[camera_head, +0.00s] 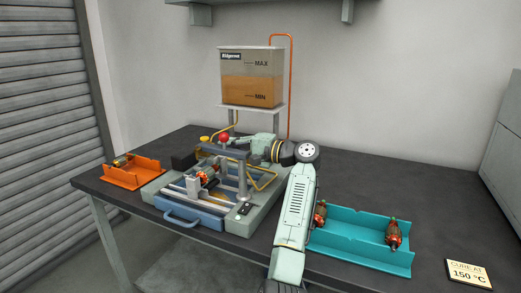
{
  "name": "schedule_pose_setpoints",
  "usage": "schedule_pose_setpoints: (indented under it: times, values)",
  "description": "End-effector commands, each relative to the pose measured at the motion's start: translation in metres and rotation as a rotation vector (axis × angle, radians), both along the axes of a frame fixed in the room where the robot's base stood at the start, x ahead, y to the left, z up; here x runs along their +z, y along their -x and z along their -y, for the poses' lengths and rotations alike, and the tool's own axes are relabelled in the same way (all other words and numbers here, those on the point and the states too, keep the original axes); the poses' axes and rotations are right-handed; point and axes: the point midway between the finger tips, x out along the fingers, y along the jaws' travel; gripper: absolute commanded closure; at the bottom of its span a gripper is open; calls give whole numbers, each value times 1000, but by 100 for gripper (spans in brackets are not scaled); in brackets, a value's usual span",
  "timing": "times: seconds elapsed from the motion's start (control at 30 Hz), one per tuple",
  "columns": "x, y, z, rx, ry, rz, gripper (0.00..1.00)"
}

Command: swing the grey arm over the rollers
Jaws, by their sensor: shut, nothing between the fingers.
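The grey arm (226,152) is part of the winding machine (160,190) in the middle of the table. It appears as a grey bar on posts, and a red ball knob (224,138) shows at its back. A copper-wound armature (202,180) sits low in the machine, where the rollers seem to be. The rollers are too small and partly covered to make out clearly. My pale green arm reaches in from the front right.
An orange tray (135,181) with a part stands left. A teal tray (360,258) holds armatures on the right. A tank (250,90) of amber liquid stands behind the machine. A sign (468,273) lies front right. The table's back right is clear.

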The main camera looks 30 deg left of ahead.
Motion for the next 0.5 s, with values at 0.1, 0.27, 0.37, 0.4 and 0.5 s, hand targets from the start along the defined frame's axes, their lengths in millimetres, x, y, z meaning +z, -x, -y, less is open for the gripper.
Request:
schedule_pose_setpoints:
  times: [0.1,0.27,0.37,0.4,0.5]
  values:
    - [0,-5,16,-4,-1,1,100]
    - [0,-11,50,-5,0,0,100]
    - [0,-15,71,-4,0,1,100]
    - [0,-16,79,-4,-1,1,100]
    - [0,-19,95,-3,0,0,100]
